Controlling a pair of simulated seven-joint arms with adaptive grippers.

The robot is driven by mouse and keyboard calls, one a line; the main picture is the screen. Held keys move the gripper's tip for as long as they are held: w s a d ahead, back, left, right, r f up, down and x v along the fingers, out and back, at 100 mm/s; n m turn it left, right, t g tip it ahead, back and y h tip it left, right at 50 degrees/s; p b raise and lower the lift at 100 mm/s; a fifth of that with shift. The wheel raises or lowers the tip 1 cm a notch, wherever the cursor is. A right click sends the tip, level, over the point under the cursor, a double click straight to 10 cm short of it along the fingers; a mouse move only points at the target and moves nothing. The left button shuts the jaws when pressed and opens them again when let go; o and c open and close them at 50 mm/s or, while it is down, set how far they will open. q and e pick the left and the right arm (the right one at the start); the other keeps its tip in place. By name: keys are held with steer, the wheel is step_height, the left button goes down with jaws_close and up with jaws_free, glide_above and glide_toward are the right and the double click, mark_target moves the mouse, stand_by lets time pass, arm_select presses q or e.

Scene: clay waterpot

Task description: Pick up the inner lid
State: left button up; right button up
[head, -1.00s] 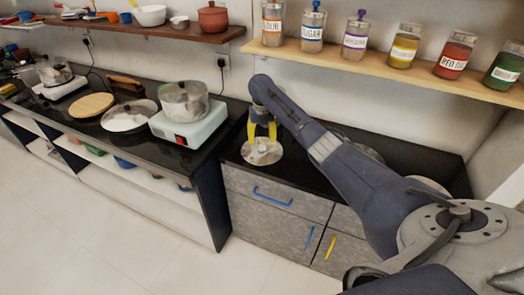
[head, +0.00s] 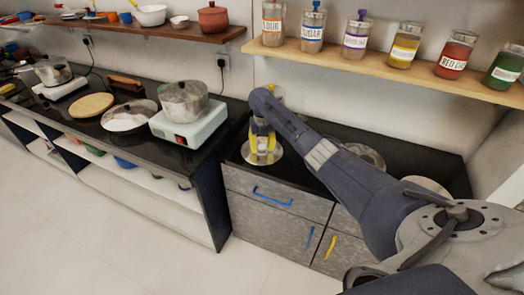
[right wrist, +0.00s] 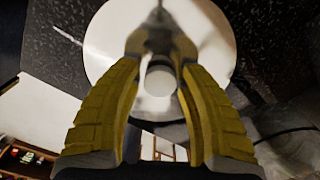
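A round, shiny metal lid (head: 248,157) lies flat on the black counter, near its front left corner. I take it as the inner lid. My right gripper (head: 262,150) points down over it with yellow fingers close to its middle. In the right wrist view the lid (right wrist: 105,40) is a pale disc with a small round knob (right wrist: 158,80). The right fingers (right wrist: 160,50) stand apart on either side of the knob, with a gap visible. Contact cannot be told. My left gripper is not in view.
Another round metal item (head: 370,157) lies behind my right arm, partly hidden. A hot plate (head: 190,125) with a glass pot (head: 184,101) stands on the left counter. The spice-jar shelf (head: 390,75) runs above my arm. The counter's front edge is close to the lid.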

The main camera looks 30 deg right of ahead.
jaws_close()
stand_by(0.3)
